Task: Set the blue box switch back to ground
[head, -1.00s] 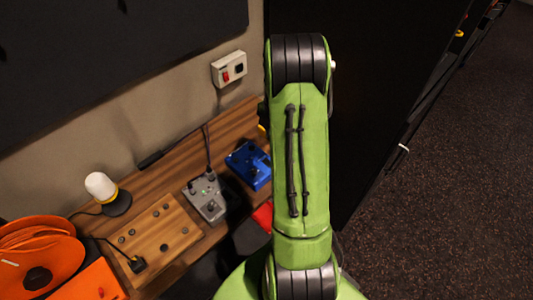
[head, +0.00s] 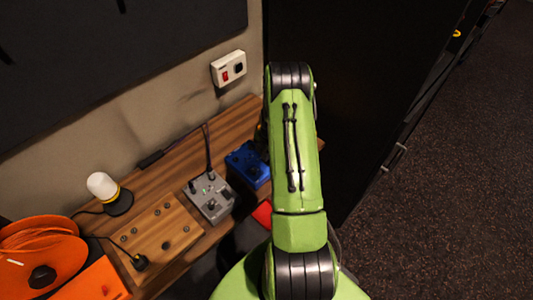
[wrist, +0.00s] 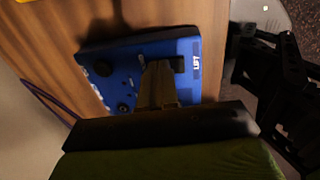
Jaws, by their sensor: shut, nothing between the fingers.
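The blue box (head: 243,160) sits on the wooden desk, partly hidden behind my green arm in the head view. In the wrist view the blue box (wrist: 125,75) fills the middle, with dark knobs or sockets on its face and a white label that seems to read "LIFT" at its right end. A small black part (wrist: 178,64), which looks like the switch, is beside that label. My gripper (wrist: 158,68) is shut and empty over the box face, its tips close to the left of the black part. I cannot tell whether they touch, or the switch's position.
A grey box (head: 209,197) with a cable stands left of the blue box. A wooden panel (head: 160,240), a white-topped lamp (head: 103,187) and an orange reel (head: 40,255) are further left. A red object (head: 263,213) is near the front edge. A dark cabinet stands at right.

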